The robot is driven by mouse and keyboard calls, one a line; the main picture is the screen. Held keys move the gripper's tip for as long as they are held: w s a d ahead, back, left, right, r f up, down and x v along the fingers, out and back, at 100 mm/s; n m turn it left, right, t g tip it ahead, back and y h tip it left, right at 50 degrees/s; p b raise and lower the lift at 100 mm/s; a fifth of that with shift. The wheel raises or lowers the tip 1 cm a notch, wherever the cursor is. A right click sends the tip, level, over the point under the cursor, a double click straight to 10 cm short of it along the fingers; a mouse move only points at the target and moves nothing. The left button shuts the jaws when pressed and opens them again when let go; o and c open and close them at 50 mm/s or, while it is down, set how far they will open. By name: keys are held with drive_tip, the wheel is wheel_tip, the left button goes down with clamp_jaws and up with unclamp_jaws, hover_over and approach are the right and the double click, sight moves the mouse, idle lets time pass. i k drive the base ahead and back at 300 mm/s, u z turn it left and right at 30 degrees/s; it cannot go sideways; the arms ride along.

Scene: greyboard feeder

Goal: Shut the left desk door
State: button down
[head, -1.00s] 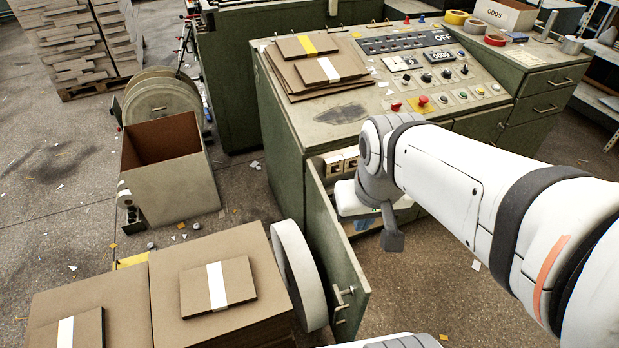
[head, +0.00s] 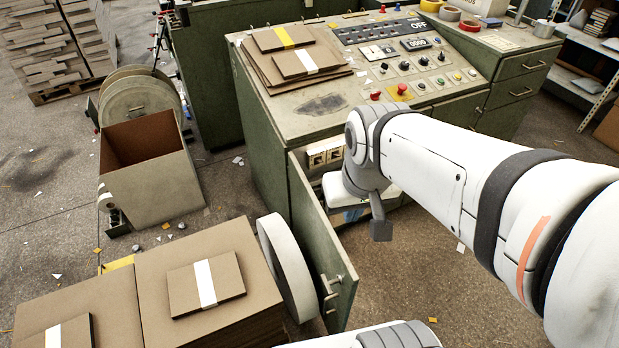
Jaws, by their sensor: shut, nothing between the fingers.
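The left desk door (head: 326,262) is a green panel standing wide open, swung out from the left front of the green control desk (head: 262,165). A metal handle (head: 331,292) is near its free edge. My gripper (head: 381,229) is shut and empty, just right of the door, on the side of the opening. A gap shows between it and the door panel in this view. My arm and wrist hide part of the desk front and the opening behind. Switch-like units (head: 325,156) show inside the opening.
A large pale roll (head: 288,268) stands close against the door's left side. Stacked greyboard (head: 150,290) fills the lower left. An open box (head: 150,180) stands further back. Floor (head: 440,285) right of the door is mostly clear, with small scraps.

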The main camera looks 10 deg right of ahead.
sight(322, 251)
drive_tip(key=k, duration=0.5)
drive_tip(key=z, duration=2.6)
drive_tip(key=i, duration=0.35)
drive_tip(key=u, duration=2.55)
